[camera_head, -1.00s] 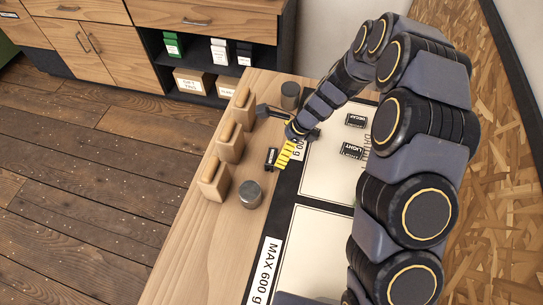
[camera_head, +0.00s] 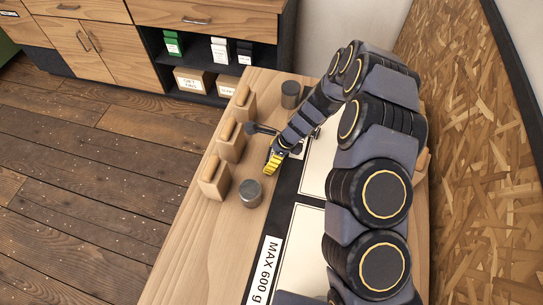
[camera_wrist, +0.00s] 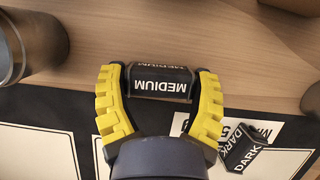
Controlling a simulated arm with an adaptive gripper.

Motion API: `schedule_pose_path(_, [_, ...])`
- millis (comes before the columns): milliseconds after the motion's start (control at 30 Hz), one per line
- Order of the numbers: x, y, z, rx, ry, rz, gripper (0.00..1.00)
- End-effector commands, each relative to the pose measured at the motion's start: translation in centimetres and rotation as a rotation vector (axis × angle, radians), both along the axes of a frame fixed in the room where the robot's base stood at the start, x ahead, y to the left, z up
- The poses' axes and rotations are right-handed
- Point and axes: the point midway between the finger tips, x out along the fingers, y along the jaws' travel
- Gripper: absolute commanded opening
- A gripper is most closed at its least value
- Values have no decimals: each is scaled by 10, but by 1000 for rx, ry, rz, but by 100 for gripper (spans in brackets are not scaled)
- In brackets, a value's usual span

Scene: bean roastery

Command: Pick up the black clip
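A black clip (camera_wrist: 160,82) with white "MEDIUM" lettering lies near the table's dark-bordered mat in the wrist view. My gripper (camera_wrist: 160,78) has its yellow fingers spread wide, one at each end of this clip. Whether the fingers touch it is not clear. In the head view my gripper (camera_head: 273,164) is low over the table at the mat's left edge, and the clip is largely hidden there. A second black clip, labelled "DARK" (camera_wrist: 245,150), lies at the lower right of the wrist view, outside the fingers.
A grey metal cylinder (camera_head: 250,193) stands close to my gripper, with another (camera_head: 290,95) farther back. Wooden blocks (camera_head: 230,141) line the table's left edge. A dark-handled tool (camera_head: 262,129) lies behind the gripper. My arm covers much of the mat (camera_head: 302,237).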

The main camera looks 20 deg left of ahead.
Motion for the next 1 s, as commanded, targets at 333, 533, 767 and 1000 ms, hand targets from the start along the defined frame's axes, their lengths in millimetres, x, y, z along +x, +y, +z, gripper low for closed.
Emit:
schedule_pose_path(333, [0,0,0,0,0,0,48])
schedule_pose_path(533, [0,0,6,1,-1,0,48])
schedule_pose_path(767, [-1,-2,38,2,-4,-1,48])
schedule_pose_path(1000, [-37,-22,86,2,-5,-2,48])
